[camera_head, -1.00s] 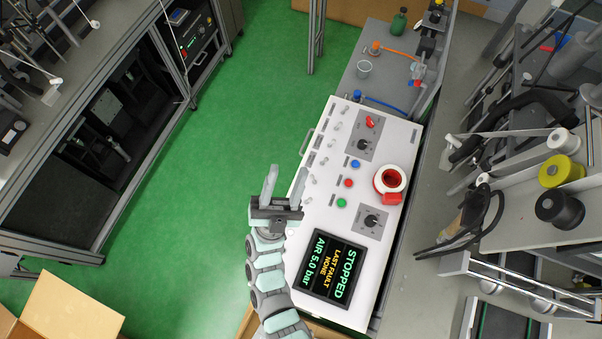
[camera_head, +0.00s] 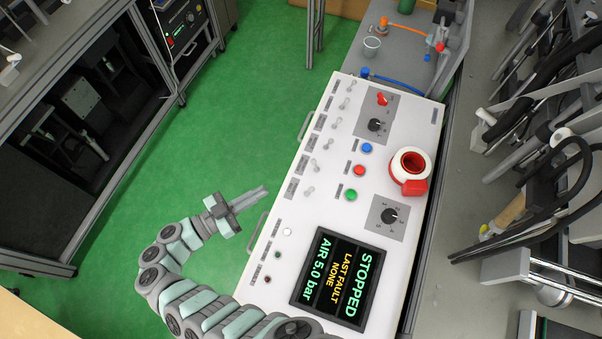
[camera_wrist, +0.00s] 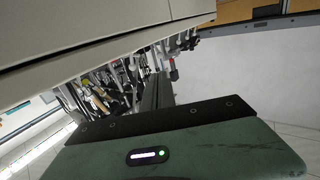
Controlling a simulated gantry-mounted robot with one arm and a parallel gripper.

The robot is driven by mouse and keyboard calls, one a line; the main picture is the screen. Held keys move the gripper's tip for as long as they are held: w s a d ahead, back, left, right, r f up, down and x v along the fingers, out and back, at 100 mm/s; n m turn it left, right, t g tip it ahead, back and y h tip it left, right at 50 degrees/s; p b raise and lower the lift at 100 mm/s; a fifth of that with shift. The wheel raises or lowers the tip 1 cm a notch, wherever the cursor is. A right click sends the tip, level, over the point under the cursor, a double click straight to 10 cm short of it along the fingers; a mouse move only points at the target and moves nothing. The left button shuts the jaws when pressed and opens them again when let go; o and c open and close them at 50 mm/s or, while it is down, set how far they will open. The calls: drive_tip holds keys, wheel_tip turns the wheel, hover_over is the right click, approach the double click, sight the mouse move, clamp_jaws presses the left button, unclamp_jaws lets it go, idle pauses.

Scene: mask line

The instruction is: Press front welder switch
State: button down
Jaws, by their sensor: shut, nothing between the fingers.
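A row of small grey toggle switches (camera_head: 327,143) runs along the left side of the white control panel (camera_head: 385,210) in the head view. Each has a dark label beside it, too small to read, so I cannot tell which is the front welder switch. My gripper (camera_head: 264,192) is shut and empty, left of the panel over the green floor. Its fingers point right, toward the nearest switch (camera_head: 309,190), apart from it. In the wrist view my gripper's housing fills the bottom, and no switch can be made out.
The panel also carries blue (camera_head: 367,148), red (camera_head: 359,171) and green (camera_head: 351,195) buttons, two dials and a red emergency stop (camera_head: 412,166). Its screen (camera_head: 338,279) reads STOPPED. A grey handle (camera_head: 258,232) sticks out from the panel's left edge. The green floor (camera_head: 250,110) is open.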

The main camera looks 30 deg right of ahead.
idle(0.4)
drive_tip(key=p, duration=0.2)
approach(315, 164)
drive_tip(key=d, duration=0.2)
drive_tip(key=w+d, duration=0.1)
drive_tip(key=d+r, duration=0.1)
drive_tip(key=d, duration=0.1)
drive_tip(key=shift+w+d, duration=0.2)
drive_tip(key=shift+d, duration=0.15)
drive_tip(key=shift+p, duration=0.3)
drive_tip(key=shift+s+r+p, duration=0.1)
drive_tip(key=shift+p, duration=0.2)
